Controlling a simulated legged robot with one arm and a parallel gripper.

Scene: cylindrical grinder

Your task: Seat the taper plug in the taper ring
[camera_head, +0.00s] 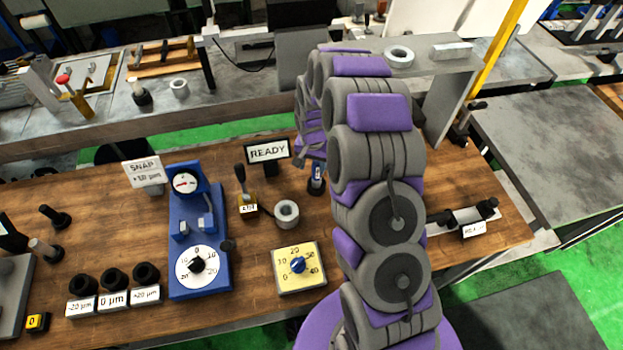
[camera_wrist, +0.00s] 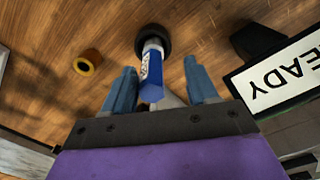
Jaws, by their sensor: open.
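A blue-handled piece with a white label, likely the taper plug (camera_wrist: 153,70), stands in a round black base (camera_wrist: 152,38) on the wooden bench. It shows in the head view (camera_head: 317,178) just left of my arm. My gripper (camera_wrist: 160,85) is open, with one finger on each side of the blue handle; I cannot tell whether they touch it. A small brown ring with a yellow rim (camera_wrist: 87,62) lies on the bench in the wrist view. A grey ring (camera_head: 287,213) sits nearer in the head view. I cannot tell which is the taper ring.
The READY sign (camera_head: 268,151) stands close to my gripper and shows in the wrist view (camera_wrist: 285,72). A lever block (camera_head: 246,203), a yellow dial box (camera_head: 299,268) and a blue gauge stand (camera_head: 200,265) are to the left. My arm hides part of the bench.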

